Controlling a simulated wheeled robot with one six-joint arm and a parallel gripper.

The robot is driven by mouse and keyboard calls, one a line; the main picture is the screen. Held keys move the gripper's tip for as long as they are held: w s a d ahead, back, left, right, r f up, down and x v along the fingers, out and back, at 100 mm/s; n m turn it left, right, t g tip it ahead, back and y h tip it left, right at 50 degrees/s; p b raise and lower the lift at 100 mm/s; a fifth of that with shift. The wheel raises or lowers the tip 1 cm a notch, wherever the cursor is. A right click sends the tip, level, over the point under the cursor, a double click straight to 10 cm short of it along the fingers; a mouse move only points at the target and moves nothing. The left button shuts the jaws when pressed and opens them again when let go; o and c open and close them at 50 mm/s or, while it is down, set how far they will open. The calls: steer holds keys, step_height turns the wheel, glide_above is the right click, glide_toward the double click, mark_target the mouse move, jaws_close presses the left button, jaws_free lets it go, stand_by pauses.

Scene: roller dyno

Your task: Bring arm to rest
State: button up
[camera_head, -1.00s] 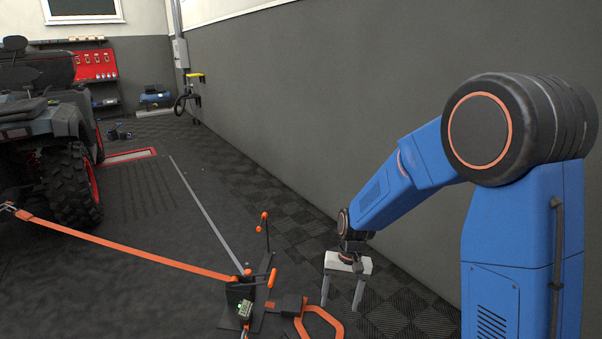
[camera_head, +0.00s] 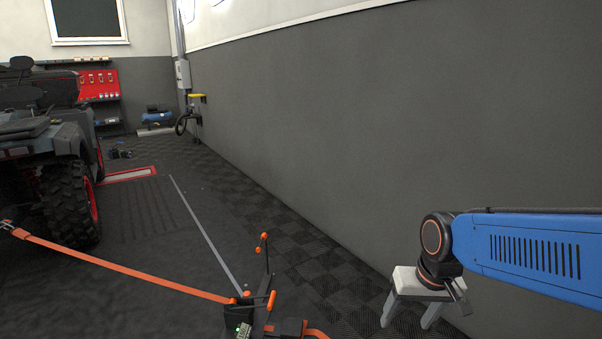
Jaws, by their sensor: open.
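My arm's blue link comes in from the right edge, and the wrist hangs down at its left end. My gripper (camera_head: 405,324) points downward at the lower right, with a pale body and two grey fingers. The fingers are apart and nothing shows between them. It hangs in front of the dark wall and the checkered floor, clear of other things in the picture.
An off-road vehicle (camera_head: 45,170) stands at the left. An orange strap (camera_head: 130,267) runs from it to a dark floor stand (camera_head: 240,309) with orange-tipped levers (camera_head: 266,265), left of my gripper. The grey wall (camera_head: 380,130) runs along the right. The floor between stand and wall is open.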

steer(key=s+d+r+t, duration=0.1)
steer(key=s+d, duration=0.1)
steer(key=s, duration=0.3)
steer(key=s+d+r+t+h, duration=0.1)
steer(key=s+d+r, duration=0.1)
steer(key=s, duration=0.4)
steer(key=shift+s+d+r, duration=0.15)
steer(key=shift+s+d, duration=0.15)
steer(key=shift+d, duration=0.3)
